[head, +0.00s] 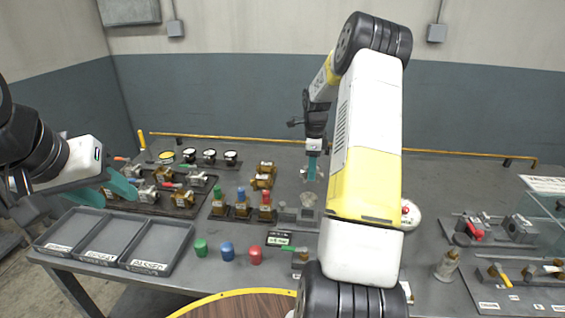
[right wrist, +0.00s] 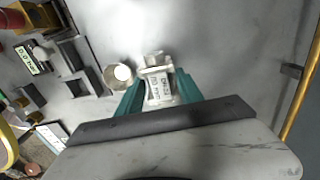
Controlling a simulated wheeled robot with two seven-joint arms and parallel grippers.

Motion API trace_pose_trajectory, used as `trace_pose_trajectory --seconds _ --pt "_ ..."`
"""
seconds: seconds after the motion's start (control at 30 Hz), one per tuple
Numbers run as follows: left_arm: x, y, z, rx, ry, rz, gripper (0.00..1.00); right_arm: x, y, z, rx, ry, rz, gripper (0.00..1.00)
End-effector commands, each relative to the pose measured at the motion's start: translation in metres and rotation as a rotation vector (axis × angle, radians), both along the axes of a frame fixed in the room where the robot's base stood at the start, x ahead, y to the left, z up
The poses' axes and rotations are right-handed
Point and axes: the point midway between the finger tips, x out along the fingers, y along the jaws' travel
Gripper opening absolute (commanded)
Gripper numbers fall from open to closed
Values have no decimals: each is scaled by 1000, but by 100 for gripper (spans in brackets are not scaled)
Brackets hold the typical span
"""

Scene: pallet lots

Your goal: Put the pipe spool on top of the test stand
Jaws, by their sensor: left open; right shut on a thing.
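My right gripper (head: 312,172) is shut on a small pale grey labelled piece, which I take as the pipe spool (right wrist: 158,87). In the right wrist view it sits between the teal fingers (right wrist: 154,97); in the head view it is mostly hidden. A low grey stand with upright blocks (head: 288,214), which looks like the test stand, is just below and left of the gripper. It also shows at left in the right wrist view (right wrist: 82,66). A round pale-topped piece (right wrist: 122,73) stands between the stand and the gripper. My left gripper (head: 107,190) is open and empty at left.
Grey trays (head: 110,242) stand at the front left. Green, blue and red caps (head: 227,250) stand before several valves with coloured tops (head: 241,204). A rack of fittings (head: 173,198) and gauges (head: 209,156) are behind. More fixtures (head: 480,229) fill the right side. A yellow rail (head: 240,139) edges the back.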

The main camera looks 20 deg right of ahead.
Motion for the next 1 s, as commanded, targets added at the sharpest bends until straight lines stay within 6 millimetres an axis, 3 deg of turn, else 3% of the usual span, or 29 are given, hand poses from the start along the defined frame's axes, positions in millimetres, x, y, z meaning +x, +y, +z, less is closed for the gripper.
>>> trace_pose_trajectory --seconds 0.2,0.33,0.53,0.8,1.0 --pt "0 0 0 0 0 0 42 55 11 -6 1 -3 1 0" --pt "0 0 0 0 0 0 42 74 15 -7 0 -2 0 0" --pt "0 0 0 0 0 0 42 82 16 -11 0 -1 0 0" --pt "0 0 0 0 0 0 42 81 16 -42 0 0 0 0" --pt "0 0 0 0 0 0 42 82 16 -42 -1 -2 0 0"
